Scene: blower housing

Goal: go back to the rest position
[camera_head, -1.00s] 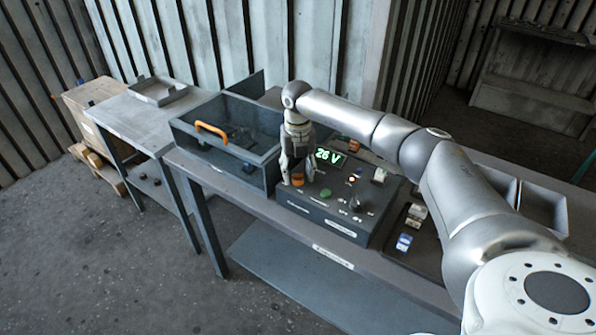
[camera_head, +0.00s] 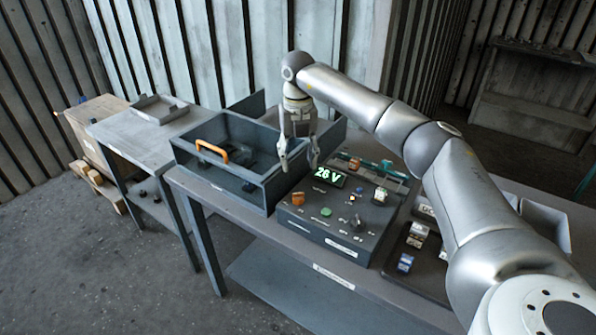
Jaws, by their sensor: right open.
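My right gripper (camera_head: 299,164) hangs from my silver right arm, pointing down. It is open and empty, above the back left of the grey control box and beside the right wall of the housing. The control box (camera_head: 318,232) has a lit green display (camera_head: 329,176) reading 26 V, an orange knob (camera_head: 298,199), a green button (camera_head: 326,212) and a dark knob (camera_head: 357,222). The blue-grey open housing (camera_head: 222,184) with an orange handle (camera_head: 212,151) stands left of the box. My left gripper is not in view.
The workbench (camera_head: 195,187) carries these. A dark tray (camera_head: 430,277) with small parts lies right of the box, partly behind my arm. A side table (camera_head: 128,134) holds a shallow tray (camera_head: 160,108). A wooden crate (camera_head: 92,107) stands at far left. The floor in front is clear.

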